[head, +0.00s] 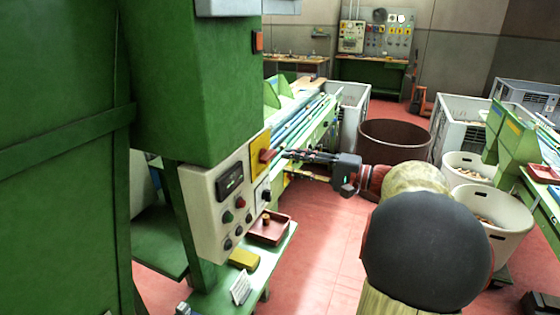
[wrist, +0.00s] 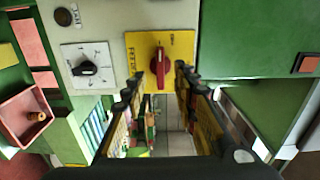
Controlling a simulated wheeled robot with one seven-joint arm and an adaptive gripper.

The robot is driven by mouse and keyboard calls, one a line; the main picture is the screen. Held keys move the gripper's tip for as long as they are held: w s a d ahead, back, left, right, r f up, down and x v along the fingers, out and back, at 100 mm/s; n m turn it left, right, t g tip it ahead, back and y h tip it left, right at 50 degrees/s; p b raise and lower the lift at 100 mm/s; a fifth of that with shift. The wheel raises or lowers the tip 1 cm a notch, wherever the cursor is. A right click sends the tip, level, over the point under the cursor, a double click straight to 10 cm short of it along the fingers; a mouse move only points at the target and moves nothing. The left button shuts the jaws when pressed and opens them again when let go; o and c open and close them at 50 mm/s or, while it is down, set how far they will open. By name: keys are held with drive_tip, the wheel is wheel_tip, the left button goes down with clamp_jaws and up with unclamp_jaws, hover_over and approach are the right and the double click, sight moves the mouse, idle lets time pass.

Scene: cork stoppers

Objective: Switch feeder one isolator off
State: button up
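The feeder isolator is a red rotary handle on a yellow plate (head: 257,146) at the upper right edge of the pale control panel (head: 205,215). In the wrist view the red handle (wrist: 158,70) stands upright on the yellow plate (wrist: 183,42), which carries partly readable "FEEDER" lettering running sideways. My gripper (head: 284,154) reaches in from the right at the height of the handle. In the wrist view my gripper (wrist: 160,77) is open, with one fingertip on each side of the handle and gaps visible. Whether a fingertip touches it I cannot tell.
A black selector knob on a white plate (wrist: 97,64) sits beside the yellow plate. Red and green buttons (head: 228,216) are lower on the panel. A red tray (head: 283,230) with a cork sits below. The green machine body (head: 190,80) rises above; red floor (head: 320,230) is clear.

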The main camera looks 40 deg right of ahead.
drive_tip(key=v, duration=0.6)
drive_tip(key=shift+s, duration=0.4)
drive_tip(key=shift+d, duration=0.2)
wheel_tip(320, 180, down, 11)
drive_tip(key=s+a+m+g+h, duration=0.1)
drive_tip(key=s+m+g+h, duration=0.1)
drive_tip(key=m+g, duration=0.15)
drive_tip(key=s+a+f+n+g+h, duration=0.2)
drive_tip(key=s+a+f+n+g, duration=0.15)
drive_tip(key=a+f+g, duration=0.7)
drive_tip(key=s+a+r+n+t+h, duration=0.1)
drive_tip(key=a+r+n, duration=0.2)
drive_tip(key=a, duration=0.9)
drive_tip(key=s+a+r+n+t+h, duration=0.2)
drive_tip(key=a+r+n, duration=0.1)
drive_tip(key=a+n, duration=0.7)
drive_tip(key=shift+s+a+r, duration=0.15)
drive_tip(key=shift+s+a, duration=0.1)
drive_tip(key=shift+a, duration=0.95)
